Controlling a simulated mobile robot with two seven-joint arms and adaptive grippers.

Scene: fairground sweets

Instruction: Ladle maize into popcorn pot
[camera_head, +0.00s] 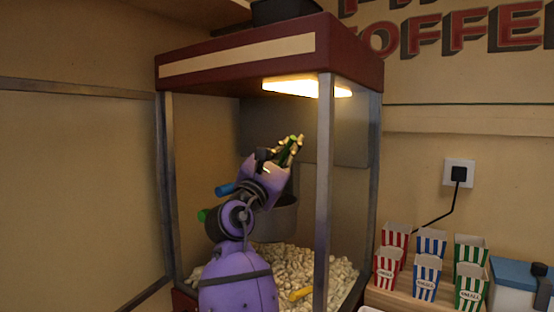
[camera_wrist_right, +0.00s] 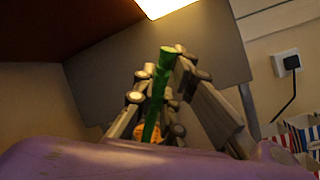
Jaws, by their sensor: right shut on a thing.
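The popcorn pot (camera_head: 275,222) is a grey round vessel hanging inside the glass-sided popcorn machine, partly hidden behind my right arm. My right gripper (camera_head: 291,147) is inside the machine above the pot, its fingers pointing up. It is shut on a green handle (camera_head: 286,156), likely the ladle's; the handle also shows between the fingers in the right wrist view (camera_wrist_right: 158,90). A small orange patch (camera_wrist_right: 146,131) shows behind the fingers there; I cannot tell whether it is maize. The ladle's bowl is not clearly visible. My left gripper is out of view.
Popcorn (camera_head: 300,268) heaps on the machine floor, with a yellow object (camera_head: 300,294) on it. A grey corner post (camera_head: 324,190) stands close right of my arm. Several striped boxes (camera_head: 428,277) stand at the right, beside a blue-topped container (camera_head: 512,275).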

